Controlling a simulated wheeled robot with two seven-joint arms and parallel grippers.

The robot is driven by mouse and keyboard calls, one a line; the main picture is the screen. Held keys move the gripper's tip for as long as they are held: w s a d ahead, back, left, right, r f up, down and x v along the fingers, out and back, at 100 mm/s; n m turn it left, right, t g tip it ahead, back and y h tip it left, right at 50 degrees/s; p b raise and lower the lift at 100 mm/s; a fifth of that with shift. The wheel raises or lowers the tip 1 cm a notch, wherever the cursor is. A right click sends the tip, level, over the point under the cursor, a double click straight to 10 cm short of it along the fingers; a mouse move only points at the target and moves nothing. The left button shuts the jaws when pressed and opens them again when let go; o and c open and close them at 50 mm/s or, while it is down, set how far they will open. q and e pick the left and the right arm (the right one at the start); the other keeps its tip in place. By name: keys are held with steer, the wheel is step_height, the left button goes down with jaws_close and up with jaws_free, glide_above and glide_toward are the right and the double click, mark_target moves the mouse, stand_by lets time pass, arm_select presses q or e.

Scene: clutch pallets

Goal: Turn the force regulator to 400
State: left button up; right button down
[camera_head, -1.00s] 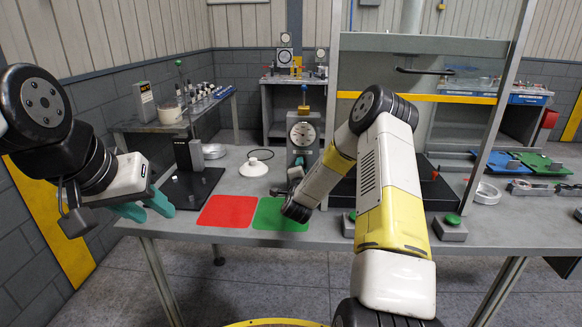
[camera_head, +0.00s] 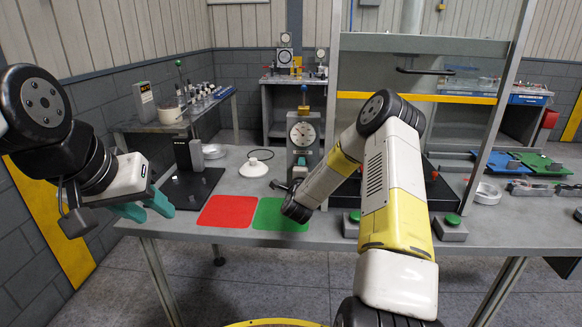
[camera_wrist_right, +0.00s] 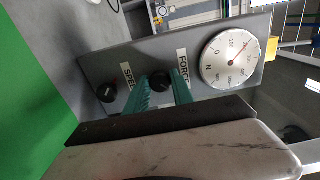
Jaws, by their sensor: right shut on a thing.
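The force regulator is a black knob (camera_wrist_right: 160,82) beside the FORCE label on a grey panel (camera_wrist_right: 120,62) in the right wrist view. My right gripper (camera_wrist_right: 163,88) has its teal fingers on either side of this knob and is shut on it. A second black knob (camera_wrist_right: 107,93) sits by the partly covered SPEED label. A round dial marked N (camera_wrist_right: 230,55) is on the same panel; its exact reading is too small to tell. In the head view the dial (camera_head: 303,131) faces me, and my right arm hides the knobs. My left gripper (camera_head: 147,208) is open and empty left of the table.
A red mat (camera_head: 228,211) and a green mat (camera_head: 280,214) lie at the table's front edge. A black-based stand (camera_head: 190,187) is to the left, a white disc (camera_head: 254,168) behind the mats.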

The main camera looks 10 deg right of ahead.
steer(key=shift+f, duration=0.1)
steer(key=c, duration=1.1)
jaws_free()
steer(key=shift+s, duration=0.1)
steer(key=v, duration=0.7)
steer(key=shift+s, duration=0.35)
steer(key=shift+a, duration=0.15)
